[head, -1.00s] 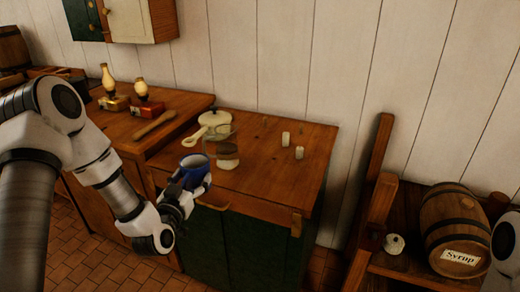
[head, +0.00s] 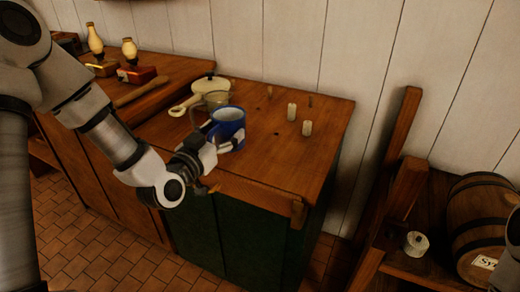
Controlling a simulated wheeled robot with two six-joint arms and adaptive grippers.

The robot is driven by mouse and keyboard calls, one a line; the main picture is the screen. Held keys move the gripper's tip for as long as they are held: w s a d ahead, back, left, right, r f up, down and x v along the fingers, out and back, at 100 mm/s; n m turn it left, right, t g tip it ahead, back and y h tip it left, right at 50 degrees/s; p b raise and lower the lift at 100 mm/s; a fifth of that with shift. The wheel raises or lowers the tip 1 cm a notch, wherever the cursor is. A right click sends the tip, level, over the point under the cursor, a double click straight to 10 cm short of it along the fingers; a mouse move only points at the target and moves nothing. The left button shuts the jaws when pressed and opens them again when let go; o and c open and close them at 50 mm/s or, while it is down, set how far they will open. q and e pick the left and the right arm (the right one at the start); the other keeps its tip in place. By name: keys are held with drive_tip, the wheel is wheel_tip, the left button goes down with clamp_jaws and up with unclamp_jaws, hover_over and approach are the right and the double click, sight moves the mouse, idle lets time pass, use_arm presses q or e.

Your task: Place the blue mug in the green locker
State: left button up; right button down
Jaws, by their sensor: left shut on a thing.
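The blue mug (head: 230,127) is upright in the grip of my left gripper (head: 223,145), at the front part of the wooden counter top. I cannot tell whether its base touches the wood. My left gripper is shut on it, with fingers at its lower side. Dark green doors (head: 220,237) front the cabinet under this counter; they look shut. No other green locker shows now. My right gripper is out of view; only a bit of my right arm shows at the right edge.
Behind the mug stand a clear glass vessel (head: 212,100), partly hidden, and a pale lidded pan (head: 210,86). Short candles (head: 307,128) stand to the right. A barrel (head: 478,220) sits on a right-hand shelf. The counter's right front is clear.

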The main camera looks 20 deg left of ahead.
use_arm(q)
drive_tip(key=w+d, duration=0.1)
drive_tip(key=d, duration=0.1)
drive_tip(key=w+d, duration=0.1)
drive_tip(key=d, duration=0.2)
drive_tip(key=w+d, duration=0.1)
drive_tip(key=d, duration=0.1)
drive_tip(key=shift+w+d+f, duration=0.25)
drive_tip(key=shift+w+f, duration=0.1)
drive_tip(key=shift+w, duration=0.05)
drive_tip(key=shift+w+d+f+b, duration=0.15)
drive_tip(key=shift+d+b, duration=0.15)
wheel_tip(320, 180, down, 3)
drive_tip(key=shift+a+f+b, duration=0.1)
drive_tip(key=shift+f+b, duration=0.1)
drive_tip(key=shift+b, duration=0.15)
drive_tip(key=o, duration=1.3)
drive_tip(key=shift+f, duration=0.1)
